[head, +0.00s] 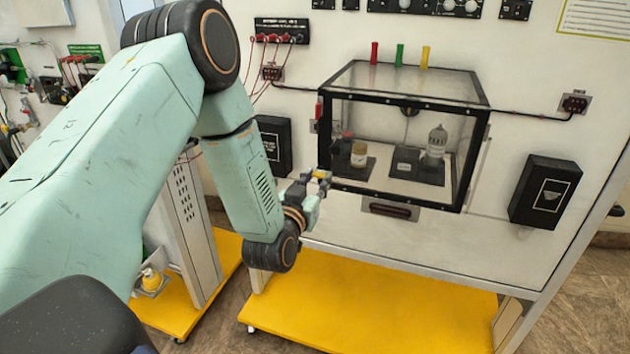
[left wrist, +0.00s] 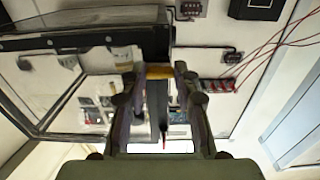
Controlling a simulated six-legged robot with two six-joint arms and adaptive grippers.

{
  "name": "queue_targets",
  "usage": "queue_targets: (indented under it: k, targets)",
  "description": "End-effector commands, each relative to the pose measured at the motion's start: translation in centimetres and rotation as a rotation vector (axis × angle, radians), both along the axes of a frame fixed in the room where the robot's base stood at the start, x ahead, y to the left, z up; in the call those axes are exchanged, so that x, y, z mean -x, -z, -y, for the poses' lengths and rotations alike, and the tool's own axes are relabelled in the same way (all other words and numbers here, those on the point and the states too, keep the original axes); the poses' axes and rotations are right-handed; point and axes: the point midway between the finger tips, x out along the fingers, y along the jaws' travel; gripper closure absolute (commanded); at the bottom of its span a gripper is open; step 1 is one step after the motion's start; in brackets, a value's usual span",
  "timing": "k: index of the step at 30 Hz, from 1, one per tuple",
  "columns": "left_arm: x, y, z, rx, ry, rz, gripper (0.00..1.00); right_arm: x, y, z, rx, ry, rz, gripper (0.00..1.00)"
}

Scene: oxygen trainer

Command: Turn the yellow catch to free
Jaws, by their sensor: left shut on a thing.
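The yellow catch (left wrist: 159,72) shows in the left wrist view as a short yellow bar between my fingertips, at the edge of the clear case's black frame. My left gripper (head: 322,177) is at the lower left front corner of the clear case (head: 400,118) in the head view. Its two fingers are shut on the catch, one on each side. In the head view the fingers mostly hide the catch. I cannot tell from the frames whether it is at free. My right gripper is in neither view.
Inside the case stand a jar (head: 359,155) and a clear bottle (head: 437,143). A black box (head: 545,191) is on the panel at the right. Red leads (head: 262,75) hang at the upper left. A yellow base (head: 370,310) runs below the panel.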

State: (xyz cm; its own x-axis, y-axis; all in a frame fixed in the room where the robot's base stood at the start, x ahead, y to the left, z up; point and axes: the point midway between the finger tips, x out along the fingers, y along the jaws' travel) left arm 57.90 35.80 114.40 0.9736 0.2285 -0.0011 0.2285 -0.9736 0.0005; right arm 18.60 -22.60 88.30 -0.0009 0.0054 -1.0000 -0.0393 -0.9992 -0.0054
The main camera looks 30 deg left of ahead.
Motion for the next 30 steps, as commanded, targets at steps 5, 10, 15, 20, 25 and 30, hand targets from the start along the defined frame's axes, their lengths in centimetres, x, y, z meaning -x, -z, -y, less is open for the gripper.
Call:
queue_targets:
  k: [5, 10, 15, 20, 25, 30]
  targets:
    - [0.1, 0.0, -0.1, 0.001, -0.006, -0.001, 1.00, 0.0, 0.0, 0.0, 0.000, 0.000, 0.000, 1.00]
    - [0.1, 0.0, -0.1, 0.016, -0.005, 0.004, 1.00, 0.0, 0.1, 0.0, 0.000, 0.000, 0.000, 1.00]
    - [0.1, 0.1, -0.1, 0.074, -0.005, 0.018, 1.00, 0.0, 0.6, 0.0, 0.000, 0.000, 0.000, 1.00]
    - [0.1, 0.1, -0.1, 0.180, -0.006, 0.044, 1.00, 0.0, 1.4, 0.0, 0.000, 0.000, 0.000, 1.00]
    - [0.1, 0.1, -0.2, 0.330, -0.005, 0.081, 1.00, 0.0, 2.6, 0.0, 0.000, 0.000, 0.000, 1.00]
    - [0.1, 0.0, -0.2, 0.489, -0.007, 0.120, 1.00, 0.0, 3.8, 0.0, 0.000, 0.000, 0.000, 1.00]
